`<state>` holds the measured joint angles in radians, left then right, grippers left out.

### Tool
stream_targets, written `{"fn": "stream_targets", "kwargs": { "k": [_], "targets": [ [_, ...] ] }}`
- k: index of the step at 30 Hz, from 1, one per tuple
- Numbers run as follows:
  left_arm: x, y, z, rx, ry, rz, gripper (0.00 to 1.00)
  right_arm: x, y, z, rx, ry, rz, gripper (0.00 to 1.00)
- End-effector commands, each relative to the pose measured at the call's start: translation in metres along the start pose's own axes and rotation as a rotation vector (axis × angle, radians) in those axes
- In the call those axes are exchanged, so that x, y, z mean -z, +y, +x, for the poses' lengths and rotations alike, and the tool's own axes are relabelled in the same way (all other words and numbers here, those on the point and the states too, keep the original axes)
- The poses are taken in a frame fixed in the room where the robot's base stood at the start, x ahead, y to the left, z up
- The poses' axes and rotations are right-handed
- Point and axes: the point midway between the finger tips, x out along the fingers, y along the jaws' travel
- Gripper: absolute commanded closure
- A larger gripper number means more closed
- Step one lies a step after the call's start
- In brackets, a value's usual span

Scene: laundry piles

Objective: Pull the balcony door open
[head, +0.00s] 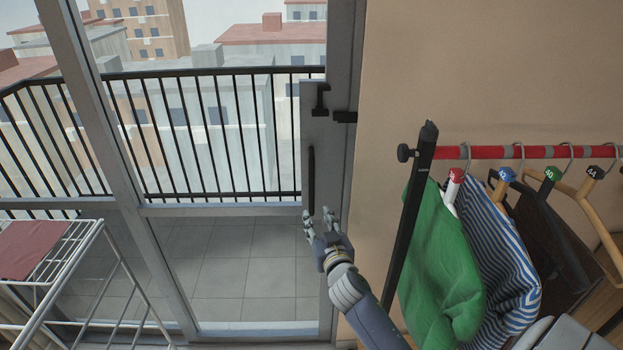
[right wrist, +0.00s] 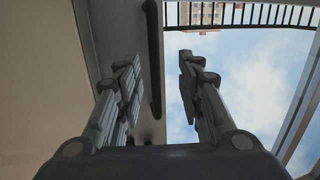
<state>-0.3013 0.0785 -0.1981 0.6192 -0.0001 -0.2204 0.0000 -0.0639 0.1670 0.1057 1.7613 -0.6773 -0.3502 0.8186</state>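The balcony door (head: 317,140) is a glass door in a grey frame, and its right stile stands close to the wall-side frame. I cannot tell whether it is slightly ajar. A long black vertical handle (head: 311,180) is on this stile. My right gripper (head: 320,214) is open and empty, at the handle's lower end. In the right wrist view the dark handle (right wrist: 154,50) shows between and beyond the open fingers, nearer the left one. I cannot tell whether they touch. My left gripper is not in view.
A black latch (head: 320,98) sits above the handle. A clothes rack (head: 412,215) with hanging garments, including a green one (head: 440,270), stands right of my arm. A white drying rack (head: 75,250) with a dark red cloth stands at left. The balcony railing (head: 200,130) is behind the glass.

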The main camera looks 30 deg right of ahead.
Motion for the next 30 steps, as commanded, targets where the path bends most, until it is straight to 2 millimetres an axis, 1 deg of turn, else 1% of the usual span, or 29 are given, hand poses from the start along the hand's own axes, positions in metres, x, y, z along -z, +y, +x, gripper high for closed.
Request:
{"fn": "stream_targets", "kwargs": {
  "k": [1, 3, 6, 8, 11, 18, 24, 30],
  "targets": [
    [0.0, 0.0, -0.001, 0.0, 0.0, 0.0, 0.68, 0.023, 0.004, 0.0, -0.009, 0.04, 0.012, 0.65],
    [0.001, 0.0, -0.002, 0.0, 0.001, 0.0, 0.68, 0.041, 0.007, -0.001, -0.018, 0.074, 0.024, 0.65],
    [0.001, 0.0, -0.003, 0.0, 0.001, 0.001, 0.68, 0.051, 0.009, 0.001, -0.023, 0.093, 0.028, 0.65],
    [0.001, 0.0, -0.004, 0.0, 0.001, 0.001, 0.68, 0.053, 0.009, 0.005, -0.023, 0.094, 0.03, 0.65],
    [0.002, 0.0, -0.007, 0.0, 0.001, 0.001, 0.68, 0.055, 0.01, 0.016, -0.023, 0.094, 0.029, 0.65],
    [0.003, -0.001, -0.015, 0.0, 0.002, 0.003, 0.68, 0.059, 0.01, 0.056, -0.022, 0.093, 0.028, 0.65],
    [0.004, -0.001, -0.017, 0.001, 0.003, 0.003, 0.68, 0.059, 0.011, 0.084, -0.022, 0.092, 0.029, 0.65],
    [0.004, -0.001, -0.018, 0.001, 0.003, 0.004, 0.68, 0.059, 0.011, 0.101, -0.022, 0.092, 0.028, 0.65]
  ]
}}
